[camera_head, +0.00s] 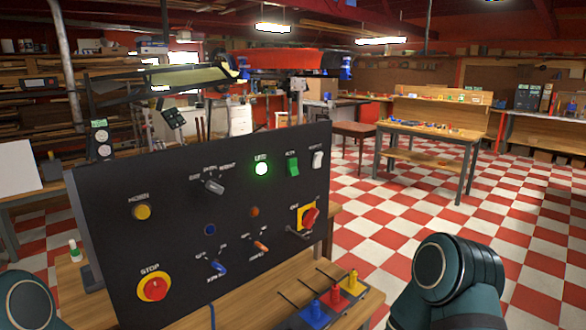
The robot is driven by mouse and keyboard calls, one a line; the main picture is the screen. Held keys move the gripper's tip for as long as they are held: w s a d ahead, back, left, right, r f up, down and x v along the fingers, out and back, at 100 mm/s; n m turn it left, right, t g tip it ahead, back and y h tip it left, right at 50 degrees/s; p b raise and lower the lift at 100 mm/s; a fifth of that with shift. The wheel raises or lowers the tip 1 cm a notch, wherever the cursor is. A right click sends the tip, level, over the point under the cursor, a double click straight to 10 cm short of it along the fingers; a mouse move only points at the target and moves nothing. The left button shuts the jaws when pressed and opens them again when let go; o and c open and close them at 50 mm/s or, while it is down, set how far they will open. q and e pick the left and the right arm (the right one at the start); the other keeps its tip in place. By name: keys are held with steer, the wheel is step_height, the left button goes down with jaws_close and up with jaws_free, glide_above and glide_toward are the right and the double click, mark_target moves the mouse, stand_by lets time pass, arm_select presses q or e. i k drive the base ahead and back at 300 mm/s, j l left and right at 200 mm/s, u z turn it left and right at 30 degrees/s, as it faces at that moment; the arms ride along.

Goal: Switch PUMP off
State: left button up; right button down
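A black control panel (120,205) stands tilted on a wooden table. Low on it are a blue toggle (217,266) and an orange toggle (261,246), each with small lettering. The lettering is too blurred to tell surely which one is PUMP. Above them sit a dark blue lamp (210,229) and a dull orange lamp (254,212). Neither looks brightly lit. The toggle positions are hard to tell. Only parts of my arms show at the lower left and lower right. Neither gripper is in view.
Coloured plugs (335,295) stand at the table's front right.

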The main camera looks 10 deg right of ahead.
mark_target(293, 170)
steer(key=k, duration=0.5)
steer(key=i+l+u, duration=0.35)
steer(key=l, duration=0.3)
steer(key=i+l+u, duration=0.15)
steer(key=l, duration=0.2)
steer(key=i+l+u, duration=0.2)
steer(key=l, duration=0.2)
steer(key=i+l+u, duration=0.15)
steer(key=l, duration=0.2)
steer(key=l+u, duration=0.2)
steer(key=l, duration=0.2)
